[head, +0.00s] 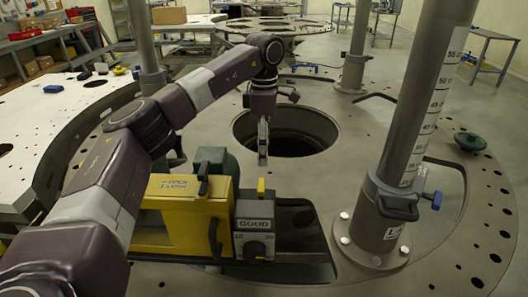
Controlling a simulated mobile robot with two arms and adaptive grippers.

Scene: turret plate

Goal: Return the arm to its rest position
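My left arm (180,105), purple and grey, comes in from the left, rises and bends down at the wrist. My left gripper (263,150) points down in front of the round dark hole (290,130) in the turret plate (400,135). It appears narrow, and I cannot tell whether its fingers are apart. I see nothing held in it. My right gripper is not in view.
A yellow box (175,225) with a grey "GOOD" dial unit (254,232) stands below the gripper. A thick grey post (415,130) with a scale stands at right. A dark green knob-like object (470,142) lies on the plate.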

